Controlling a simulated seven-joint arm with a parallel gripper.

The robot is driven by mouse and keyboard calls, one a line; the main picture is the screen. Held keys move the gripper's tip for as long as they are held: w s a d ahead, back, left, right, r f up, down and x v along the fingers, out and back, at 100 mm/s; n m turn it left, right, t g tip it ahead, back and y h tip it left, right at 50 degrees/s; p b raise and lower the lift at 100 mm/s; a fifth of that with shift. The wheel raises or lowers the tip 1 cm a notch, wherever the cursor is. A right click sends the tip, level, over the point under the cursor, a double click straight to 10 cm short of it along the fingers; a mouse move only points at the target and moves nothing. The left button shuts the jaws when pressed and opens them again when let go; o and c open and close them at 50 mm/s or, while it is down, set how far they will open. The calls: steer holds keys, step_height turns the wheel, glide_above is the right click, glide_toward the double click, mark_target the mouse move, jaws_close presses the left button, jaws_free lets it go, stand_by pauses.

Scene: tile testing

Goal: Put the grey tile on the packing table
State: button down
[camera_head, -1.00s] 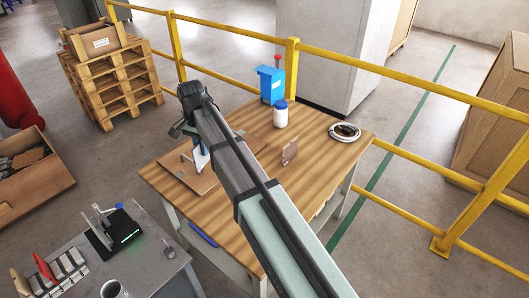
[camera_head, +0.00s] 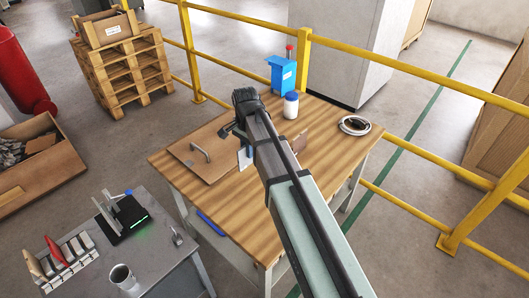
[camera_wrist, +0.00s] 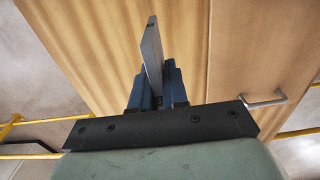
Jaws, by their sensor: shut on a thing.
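The grey tile (camera_wrist: 152,48) is a thin slab standing on edge between my gripper's blue fingers (camera_wrist: 158,85) in the wrist view. My gripper (camera_head: 243,145) is shut on it. In the head view the tile (camera_head: 245,158) shows as a small pale piece below the wrist, over the wooden-topped table (camera_head: 225,205), which I take as the packing table. The tile is just right of a brown board. I cannot tell whether its lower edge touches the table top. My arm hides part of the table.
The brown board (camera_head: 180,150) has a metal handle (camera_head: 201,151). A blue box (camera_head: 282,75), white bottle (camera_head: 291,106) and ring-shaped item (camera_head: 355,125) stand at the back. A grey bench (camera_head: 165,260) holds a tile rack, device and mug. Yellow rails (camera_head: 400,73) run behind.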

mark_target(249, 164)
steer(key=shift+f, duration=4.8)
steer(key=shift+f, duration=0.15)
steer(key=c, duration=1.1)
jaws_free()
steer(key=shift+c, duration=0.2)
step_height(249, 164, up, 12)
steer(key=shift+r, duration=0.15)
